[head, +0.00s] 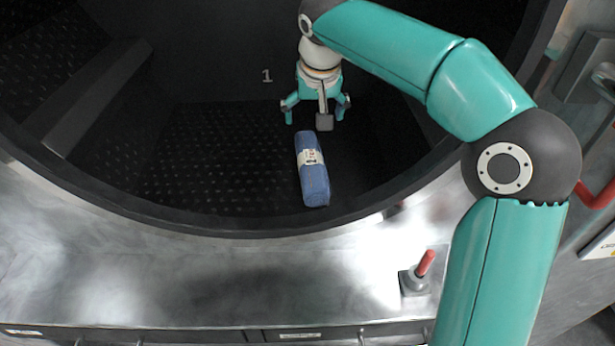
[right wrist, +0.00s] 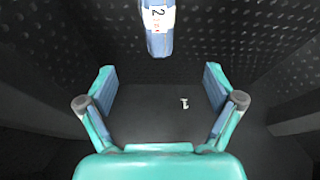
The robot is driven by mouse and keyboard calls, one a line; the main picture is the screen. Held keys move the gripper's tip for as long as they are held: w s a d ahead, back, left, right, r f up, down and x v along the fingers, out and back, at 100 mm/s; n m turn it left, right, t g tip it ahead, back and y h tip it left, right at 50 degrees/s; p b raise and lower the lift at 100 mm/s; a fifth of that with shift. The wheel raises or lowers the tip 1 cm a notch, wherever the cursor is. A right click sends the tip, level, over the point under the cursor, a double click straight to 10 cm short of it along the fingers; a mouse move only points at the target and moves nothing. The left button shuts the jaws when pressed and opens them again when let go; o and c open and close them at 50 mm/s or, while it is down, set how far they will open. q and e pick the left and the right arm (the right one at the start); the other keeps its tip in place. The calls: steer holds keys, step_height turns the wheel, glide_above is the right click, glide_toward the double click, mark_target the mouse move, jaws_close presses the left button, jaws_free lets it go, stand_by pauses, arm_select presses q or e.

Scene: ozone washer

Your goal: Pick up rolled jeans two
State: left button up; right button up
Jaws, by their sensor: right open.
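A blue rolled pair of jeans (head: 315,186) with a white paper band lies on the dark drum floor in the head view, lengthwise toward the opening. In the right wrist view the roll (right wrist: 158,40) shows at the top centre, with a "2" on its band. My right gripper (head: 316,118) is inside the drum, just beyond the far end of the roll. In the right wrist view the gripper (right wrist: 160,88) has its fingers wide apart with nothing between them, and the roll lies past the fingertips. My left gripper is not in view.
The dark perforated drum (head: 200,160) has a raised rib (head: 95,95) on the left and a round rim around its opening. A "1" is marked on the back wall. A metal ledge (head: 200,285) in front carries a red-handled lever (head: 425,264). Floor left of the roll is clear.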

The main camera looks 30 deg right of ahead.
step_height(320, 180, down, 2)
steer(key=f+b, duration=0.1)
glide_toward(310, 158)
steer(key=x, duration=0.6)
steer(key=shift+w+d+f, duration=0.1)
steer(key=shift+w, duration=0.05)
steer(key=shift+p+x, duration=0.55)
steer(key=shift+x, duration=2.15)
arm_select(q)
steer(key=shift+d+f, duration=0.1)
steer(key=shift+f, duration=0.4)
arm_select(e)
steer(key=c, duration=1.5)
